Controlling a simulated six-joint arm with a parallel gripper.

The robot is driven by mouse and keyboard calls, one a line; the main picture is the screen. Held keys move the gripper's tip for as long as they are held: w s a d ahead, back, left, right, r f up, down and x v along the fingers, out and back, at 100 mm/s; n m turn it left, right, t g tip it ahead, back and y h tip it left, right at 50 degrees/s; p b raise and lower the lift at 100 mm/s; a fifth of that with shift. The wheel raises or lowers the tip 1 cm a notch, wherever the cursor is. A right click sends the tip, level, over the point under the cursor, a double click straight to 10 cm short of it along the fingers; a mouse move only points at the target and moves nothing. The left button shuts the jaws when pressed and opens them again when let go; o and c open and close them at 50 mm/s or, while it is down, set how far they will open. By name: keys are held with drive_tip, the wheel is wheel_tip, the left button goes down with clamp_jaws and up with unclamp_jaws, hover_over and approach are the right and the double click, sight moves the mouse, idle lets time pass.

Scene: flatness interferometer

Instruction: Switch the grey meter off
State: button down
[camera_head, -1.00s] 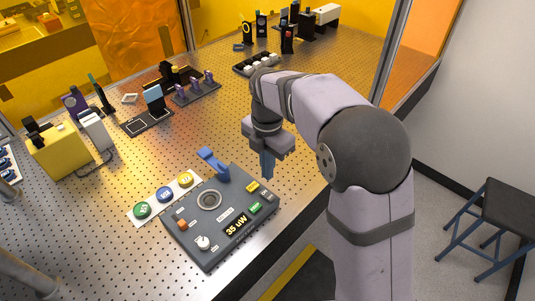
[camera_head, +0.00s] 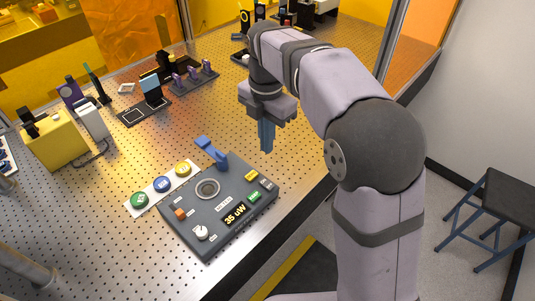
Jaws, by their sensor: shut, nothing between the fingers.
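The grey meter (camera_head: 218,226) lies on the perforated table. Its display (camera_head: 236,214) is lit and reads 35 uW. On its face are a round ring (camera_head: 207,188), a white knob (camera_head: 201,232), an orange-red button (camera_head: 180,214), a green button (camera_head: 253,196), a yellow button (camera_head: 251,175) and a dark switch (camera_head: 267,185) at the right corner. A blue lever (camera_head: 213,153) stands up at its back edge. My gripper (camera_head: 267,147) points down, shut and empty, above the table behind the meter's right corner, apart from the meter.
A white strip (camera_head: 150,205) with green, blue and yellow round buttons lies left of the meter. A yellow box (camera_head: 55,147) and optical mounts (camera_head: 192,78) stand further back. The table's right edge is close to the meter; a stool (camera_head: 495,220) stands beyond.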

sight(269, 186)
drive_tip(key=b, duration=0.2)
drive_tip(key=shift+s+d+f+b, duration=0.2)
drive_tip(key=shift+d+f+b, duration=0.05)
drive_tip(key=shift+b, duration=0.1)
drive_tip(key=shift+s+d+r, duration=0.1)
drive_tip(key=shift+r, duration=0.15)
drive_tip(key=shift+f, duration=0.1)
wheel_tip(269, 186, down, 14)
drive_tip(key=p, duration=0.3)
idle(0.4)
